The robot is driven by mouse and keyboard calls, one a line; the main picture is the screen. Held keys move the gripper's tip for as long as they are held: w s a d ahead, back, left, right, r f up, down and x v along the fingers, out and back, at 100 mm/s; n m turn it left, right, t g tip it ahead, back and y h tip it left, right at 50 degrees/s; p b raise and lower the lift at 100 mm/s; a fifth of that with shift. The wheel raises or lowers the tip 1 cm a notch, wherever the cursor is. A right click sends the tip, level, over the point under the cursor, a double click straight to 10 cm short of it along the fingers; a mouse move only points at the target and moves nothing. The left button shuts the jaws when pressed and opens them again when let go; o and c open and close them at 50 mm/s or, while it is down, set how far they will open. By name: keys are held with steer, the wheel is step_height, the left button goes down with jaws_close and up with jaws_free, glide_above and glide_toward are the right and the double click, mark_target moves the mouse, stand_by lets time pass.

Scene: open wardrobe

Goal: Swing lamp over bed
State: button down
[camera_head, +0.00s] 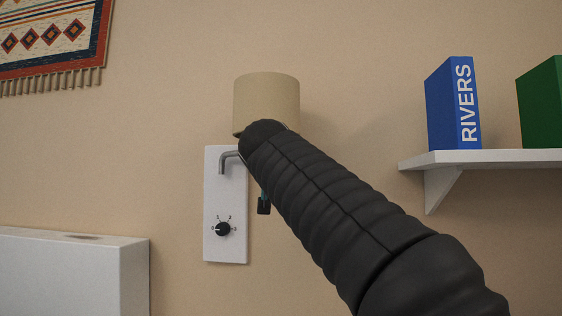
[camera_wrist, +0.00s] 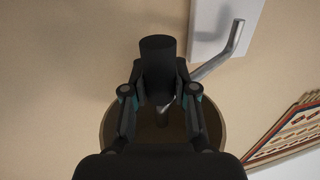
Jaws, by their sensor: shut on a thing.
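The wall lamp has a beige drum shade (camera_head: 266,101) and a bent metal arm (camera_head: 229,156) coming off a white wall plate (camera_head: 212,190). The wrist view shows the metal arm (camera_wrist: 222,53) running from the plate towards the shade (camera_wrist: 106,133). My gripper (camera_wrist: 160,88) is shut on a black cylindrical grip (camera_wrist: 157,52) at the lamp. In the head view my arm covers most of my gripper, and only a small dark end with a teal edge shows beside the plate. A white bed end (camera_head: 75,275) stands at the lower left.
A dial (camera_head: 223,229) sits low on the wall plate. To the right, a white shelf (camera_head: 490,158) holds a blue book (camera_head: 452,105) and a green book (camera_head: 543,105). A patterned wall hanging (camera_head: 50,42) is at upper left. The wall between hanging and lamp is bare.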

steer(key=shift+w+d, duration=0.15)
stand_by(0.3)
steer(key=c, duration=0.9)
jaws_free()
steer(key=s, duration=0.8)
steer(key=s+d, duration=0.1)
steer(key=s, duration=0.3)
steer(key=shift+d, duration=0.1)
